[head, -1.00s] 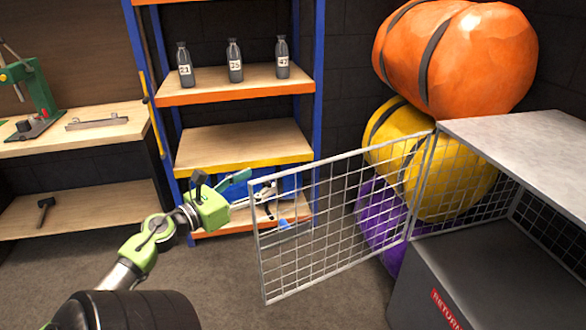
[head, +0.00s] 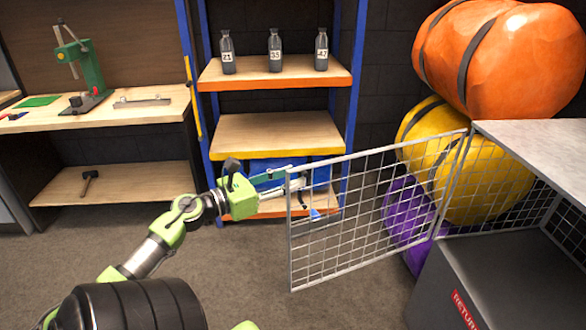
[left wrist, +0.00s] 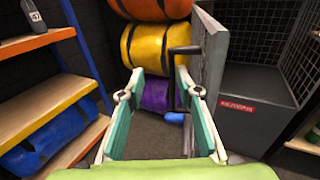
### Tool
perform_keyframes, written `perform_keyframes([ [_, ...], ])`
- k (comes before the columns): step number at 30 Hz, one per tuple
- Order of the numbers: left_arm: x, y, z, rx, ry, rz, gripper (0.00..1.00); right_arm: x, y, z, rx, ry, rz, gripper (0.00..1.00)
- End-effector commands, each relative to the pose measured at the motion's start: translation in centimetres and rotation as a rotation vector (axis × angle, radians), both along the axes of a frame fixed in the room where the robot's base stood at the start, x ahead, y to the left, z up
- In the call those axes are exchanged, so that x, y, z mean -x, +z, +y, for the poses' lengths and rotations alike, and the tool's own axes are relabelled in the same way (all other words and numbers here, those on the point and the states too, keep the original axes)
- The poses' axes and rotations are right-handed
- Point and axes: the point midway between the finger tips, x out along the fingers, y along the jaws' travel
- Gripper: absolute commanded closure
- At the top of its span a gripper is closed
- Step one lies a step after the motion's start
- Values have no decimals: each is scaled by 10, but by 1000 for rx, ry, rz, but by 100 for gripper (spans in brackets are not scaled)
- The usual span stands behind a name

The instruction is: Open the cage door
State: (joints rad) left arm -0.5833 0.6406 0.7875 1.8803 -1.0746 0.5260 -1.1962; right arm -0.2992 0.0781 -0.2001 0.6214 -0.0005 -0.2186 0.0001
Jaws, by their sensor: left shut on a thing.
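The cage door (head: 365,213) is a white wire-mesh panel standing swung well out to the left from its hinge side at the cage (head: 505,235). In the left wrist view the door (left wrist: 212,55) shows nearly edge-on as a grey panel, with a dark bar-like handle (left wrist: 175,85) on its near side. My left gripper (head: 288,181) is at the door's free edge. In the left wrist view its teal fingers (left wrist: 156,90) stand on either side of the handle, shut on it; the exact contact is hard to see. My right gripper is out of view.
A blue-framed shelf (head: 275,75) with numbered bottles stands behind the door. Orange (head: 530,60), yellow (head: 500,190) and purple (head: 402,205) rolls are stacked behind the hinge side. A workbench (head: 130,112) stands at left. Floor in front of the door is clear.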

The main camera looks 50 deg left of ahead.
Motion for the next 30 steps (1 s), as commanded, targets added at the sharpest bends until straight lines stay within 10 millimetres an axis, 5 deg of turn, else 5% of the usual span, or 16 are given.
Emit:
perform_keyframes([
  [1,3,-2,12,-3,30,0,76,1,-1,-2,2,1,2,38],
  [30,56,1,37,2,15,-2,76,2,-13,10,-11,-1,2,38],
])
